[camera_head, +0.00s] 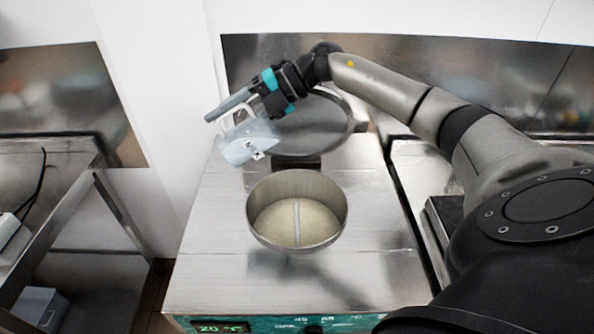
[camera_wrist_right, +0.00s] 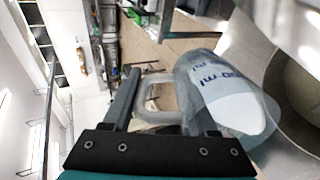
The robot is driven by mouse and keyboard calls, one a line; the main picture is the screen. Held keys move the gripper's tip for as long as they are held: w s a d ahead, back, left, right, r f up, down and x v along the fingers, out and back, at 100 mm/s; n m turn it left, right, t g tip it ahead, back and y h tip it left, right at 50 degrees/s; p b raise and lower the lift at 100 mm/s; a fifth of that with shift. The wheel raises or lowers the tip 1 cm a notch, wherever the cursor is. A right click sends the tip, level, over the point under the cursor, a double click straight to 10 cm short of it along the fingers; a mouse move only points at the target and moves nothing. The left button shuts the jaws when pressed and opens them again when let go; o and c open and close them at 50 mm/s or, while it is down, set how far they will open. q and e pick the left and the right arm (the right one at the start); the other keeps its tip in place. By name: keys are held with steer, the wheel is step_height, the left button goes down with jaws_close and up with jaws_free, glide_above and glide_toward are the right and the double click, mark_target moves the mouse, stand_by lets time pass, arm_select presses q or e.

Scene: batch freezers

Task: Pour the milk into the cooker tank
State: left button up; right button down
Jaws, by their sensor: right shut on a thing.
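A translucent measuring jug (camera_head: 250,147) is held up at the back left of the cooker tank, tilted onto its side. In the right wrist view the jug (camera_wrist_right: 225,95) shows blue "ml" print and white milk (camera_wrist_right: 245,112) inside. My right gripper (camera_head: 229,108) is shut on the jug's handle, which shows between its fingers (camera_wrist_right: 155,100). The round steel cooker tank (camera_head: 257,222) is open, with a pale beige inside and a thin bar across it. The jug is apart from the tank, and I see no stream of milk falling. My left gripper is not in view.
The tank's round lid (camera_head: 318,130) stands open behind it, close to my right gripper. The steel machine top (camera_head: 205,255) around the tank is clear. A display (camera_head: 220,328) reads 20 °C at the front. A steel shelf frame (camera_head: 60,220) stands at the left.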

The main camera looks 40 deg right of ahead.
mark_target(242, 105)
steer(key=shift+s+d+r+t+y+b, duration=0.15)
steer(key=shift+d+r+t+y+b, duration=0.2)
steer(key=shift+b, duration=0.35)
steer(key=shift+s+d+r+t+y+b, duration=0.15)
steer(key=shift+r+y+b, duration=0.25)
steer(key=shift+b, duration=0.3)
steer(key=shift+r, duration=0.2)
steer(key=shift+s+d+y+b, duration=0.1)
steer(key=shift+d+y+b, duration=0.15)
steer(key=shift+b, duration=0.1)
steer(key=shift+s+a+r+b, duration=0.1)
steer(key=shift+a+r+b, duration=0.1)
steer(key=shift+b, duration=0.1)
steer(key=shift+s+a, duration=0.1)
steer(key=shift+a, duration=0.05)
steer(key=shift+y+b, duration=0.3)
steer(key=shift+b, duration=0.05)
steer(key=shift+s+d+r+t+y+b, duration=0.2)
steer(key=shift+d+r+t+y+b, duration=0.15)
steer(key=shift+b, duration=0.5)
steer(key=shift+a+r, duration=0.1)
steer(key=shift+r, duration=0.15)
